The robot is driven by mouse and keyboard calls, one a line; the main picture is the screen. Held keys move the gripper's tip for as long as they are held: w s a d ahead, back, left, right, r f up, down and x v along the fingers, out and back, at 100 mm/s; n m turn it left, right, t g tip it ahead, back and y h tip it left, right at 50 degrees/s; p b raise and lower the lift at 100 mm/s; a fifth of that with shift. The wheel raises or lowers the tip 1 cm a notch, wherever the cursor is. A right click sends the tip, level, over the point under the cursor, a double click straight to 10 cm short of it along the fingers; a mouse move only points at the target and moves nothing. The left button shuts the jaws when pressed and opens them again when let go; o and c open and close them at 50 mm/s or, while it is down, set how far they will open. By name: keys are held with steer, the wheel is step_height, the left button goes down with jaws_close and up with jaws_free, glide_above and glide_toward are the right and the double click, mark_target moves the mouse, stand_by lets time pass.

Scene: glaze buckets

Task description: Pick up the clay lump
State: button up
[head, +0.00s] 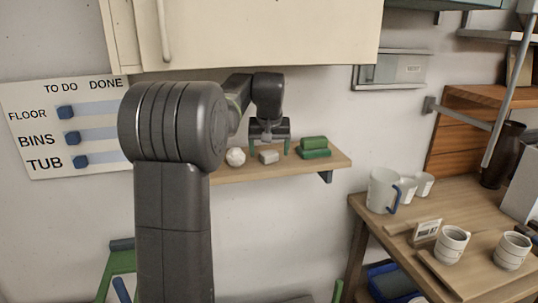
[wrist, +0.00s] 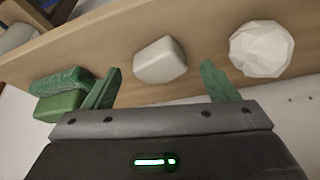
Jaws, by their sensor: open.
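A rounded, grey-beige block, which looks like the clay lump (head: 268,157), rests on the wooden wall shelf (head: 232,174). In the wrist view the lump (wrist: 160,60) lies between the lines of my two green fingers, just ahead of their tips. My gripper (head: 268,149) is open and empty, pointing at the lump from above it in the head view. It also shows in the wrist view (wrist: 160,70), with a gap on both sides of the lump. I cannot tell how far the tips are from the shelf.
A white faceted ball (head: 236,156) sits close on the lump's left in the head view. Stacked green blocks (head: 314,147) sit on its right. A cream cabinet (head: 270,35) hangs above the shelf. A table with a pitcher (head: 382,190) and cups (head: 452,245) stands at right.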

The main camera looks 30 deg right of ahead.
steer(key=shift+f, duration=0.35)
steer(key=c, duration=1.1)
steer(key=shift+r, duration=0.1)
steer(key=shift+r, duration=0.2)
steer(key=s+a+b, duration=0.2)
steer(key=s+a, duration=0.2)
steer(key=s, duration=0.3)
steer(key=s+a+b, duration=0.2)
steer(key=s+a, duration=0.3)
steer(key=s, duration=0.3)
steer(key=shift+s+a+b, duration=0.15)
steer(key=shift+s+b, duration=0.05)
steer(key=shift+b, duration=0.1)
